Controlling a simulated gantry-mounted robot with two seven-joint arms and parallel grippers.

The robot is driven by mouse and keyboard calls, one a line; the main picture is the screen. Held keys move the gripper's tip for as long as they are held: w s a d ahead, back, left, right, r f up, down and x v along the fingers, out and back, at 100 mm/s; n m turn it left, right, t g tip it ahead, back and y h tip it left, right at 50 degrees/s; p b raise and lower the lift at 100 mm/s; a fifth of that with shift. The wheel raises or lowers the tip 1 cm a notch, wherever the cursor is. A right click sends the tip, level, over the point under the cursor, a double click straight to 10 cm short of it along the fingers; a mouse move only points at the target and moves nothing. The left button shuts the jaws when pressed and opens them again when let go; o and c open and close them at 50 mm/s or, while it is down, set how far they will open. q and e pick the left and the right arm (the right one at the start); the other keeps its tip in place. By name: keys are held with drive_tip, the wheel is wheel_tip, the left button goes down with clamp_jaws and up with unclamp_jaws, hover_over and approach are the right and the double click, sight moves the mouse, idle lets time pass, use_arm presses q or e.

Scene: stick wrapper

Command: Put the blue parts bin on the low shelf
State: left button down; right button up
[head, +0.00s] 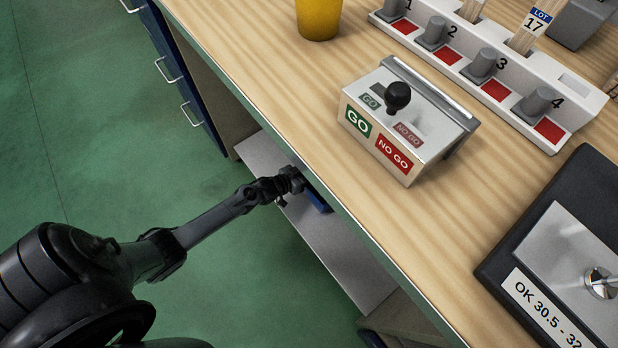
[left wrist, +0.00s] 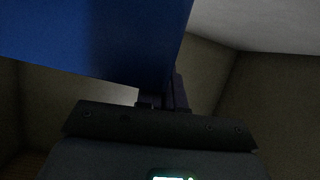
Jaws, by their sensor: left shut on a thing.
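The blue parts bin (head: 318,200) shows only in part in the head view, below the bench's front edge and over the low shelf (head: 262,160). The worktop hides the rest of it. My left gripper (head: 293,181) reaches in from the left at the bench edge and is shut on the bin. In the left wrist view the bin (left wrist: 95,38) fills the upper left, with dark gripper fingers (left wrist: 165,95) against it. I cannot tell whether the bin touches the shelf. My right gripper is in neither view.
The worktop's front edge (head: 330,215) overhangs the shelf. Blue drawers (head: 180,75) with handles stand to the left. A GO / NO GO box (head: 405,125), a yellow cup (head: 319,15) and a numbered rack (head: 490,75) are on the worktop. The green floor in front is clear.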

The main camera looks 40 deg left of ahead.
sight(309, 183)
use_arm(q)
wheel_tip(309, 183, down, 3)
drive_tip(key=shift+f+b, duration=0.15)
drive_tip(key=shift+b, duration=1)
drive_tip(key=c, duration=1.3)
unclamp_jaws()
drive_tip(key=shift+f, duration=0.1)
drive_tip(key=shift+o, duration=0.2)
